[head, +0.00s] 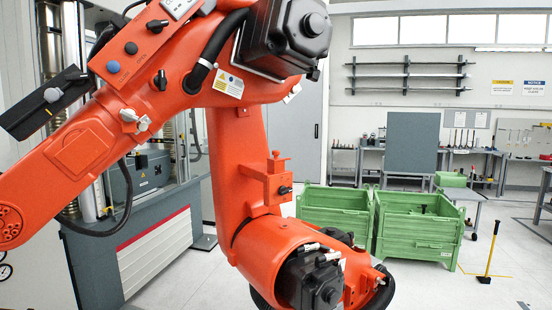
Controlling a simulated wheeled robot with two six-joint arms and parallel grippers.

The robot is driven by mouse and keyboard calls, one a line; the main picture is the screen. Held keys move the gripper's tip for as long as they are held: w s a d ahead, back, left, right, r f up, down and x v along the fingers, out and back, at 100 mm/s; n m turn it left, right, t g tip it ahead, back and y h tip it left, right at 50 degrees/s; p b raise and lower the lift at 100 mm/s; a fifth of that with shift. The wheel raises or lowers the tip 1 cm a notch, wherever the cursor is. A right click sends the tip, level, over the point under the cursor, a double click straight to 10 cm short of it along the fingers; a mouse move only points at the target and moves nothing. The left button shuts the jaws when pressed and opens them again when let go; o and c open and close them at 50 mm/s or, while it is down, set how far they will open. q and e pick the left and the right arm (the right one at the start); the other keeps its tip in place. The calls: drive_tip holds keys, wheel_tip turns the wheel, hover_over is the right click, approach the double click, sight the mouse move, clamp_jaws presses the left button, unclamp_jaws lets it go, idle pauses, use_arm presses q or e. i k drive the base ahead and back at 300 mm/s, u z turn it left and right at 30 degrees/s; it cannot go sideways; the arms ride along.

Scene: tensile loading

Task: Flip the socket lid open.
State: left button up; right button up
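I see no part that is clearly a socket lid. A white plate with small dark marks (180,8), cut off by the top edge, sits on the large orange robot arm (235,160); I cannot tell if it is a socket or has a lid. A dark flat panel with a grey round knob and a yellow stripe (45,103) is beside the arm at the upper left. Neither of my grippers is in view.
The orange arm fills the left and middle, close to the camera. A testing machine with a grey cabinet (165,255) stands behind it. Green crates (420,235), a grey board (411,141) and workbenches stand at the right. The floor at the lower right is mostly clear.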

sight(275, 154)
drive_tip(key=z, duration=0.1)
drive_tip(key=i, duration=1.2)
drive_tip(key=z, duration=0.35)
